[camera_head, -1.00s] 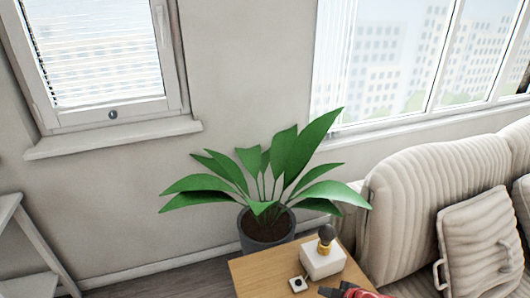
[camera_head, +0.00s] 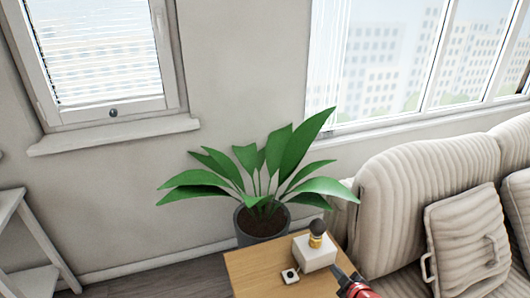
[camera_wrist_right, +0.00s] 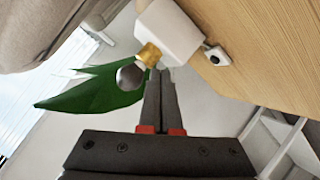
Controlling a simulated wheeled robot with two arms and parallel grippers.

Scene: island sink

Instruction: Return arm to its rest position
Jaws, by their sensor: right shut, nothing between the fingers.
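My right gripper (camera_head: 339,272) enters at the bottom of the head view, over the right side of the wooden table. Its dark fingers are together and empty in the right wrist view (camera_wrist_right: 159,75). In the head view it is just right of a white box-shaped base (camera_head: 315,253), which carries a gold and dark rounded top (camera_head: 317,232). In the wrist view the white base (camera_wrist_right: 172,32) and its top appear close to the fingertips; I cannot tell the gap. My left gripper is not in view.
The wooden table (camera_head: 255,272) also holds a small white block with a black knob (camera_head: 290,276). A potted plant (camera_head: 262,222) stands behind the table. A striped beige sofa (camera_head: 430,170) is on the right, and a white shelf (camera_head: 38,240) on the left.

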